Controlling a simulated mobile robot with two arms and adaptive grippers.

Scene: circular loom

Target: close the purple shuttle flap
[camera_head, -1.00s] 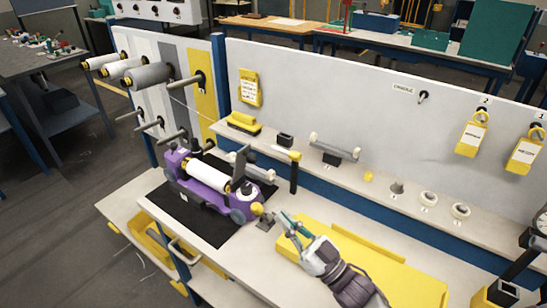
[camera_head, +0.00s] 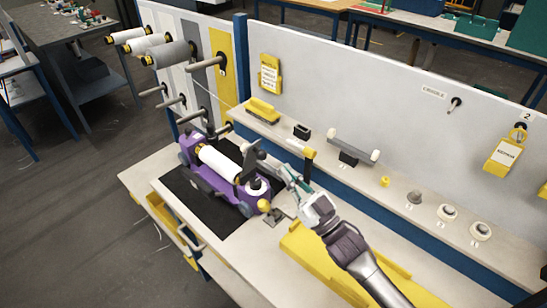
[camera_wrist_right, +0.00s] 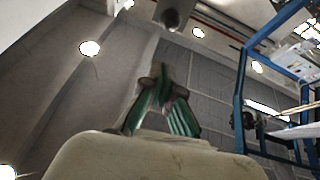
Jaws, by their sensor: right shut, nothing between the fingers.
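The purple shuttle (camera_head: 193,150) lies on a black mat (camera_head: 184,190) on the bench, with a white roll (camera_head: 220,163) in it. A dark plate (camera_head: 250,160), apparently its flap, stands raised near the shuttle's right end. A yellow knob (camera_head: 263,205) marks that end. My right gripper (camera_head: 285,172) is shut and empty, just right of the dark plate and above the bench. Whether it touches the plate cannot be told. In the right wrist view the green-padded fingers (camera_wrist_right: 162,95) come together, with no shuttle in sight. My left gripper is not in view.
A yellow-tipped black post (camera_head: 308,160) stands close behind my right gripper. A yellow tray (camera_head: 322,262) lies under my right arm. A shelf along the white panel holds a grey roller (camera_head: 353,145) and several small parts. Spools (camera_head: 170,54) stick out at the left.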

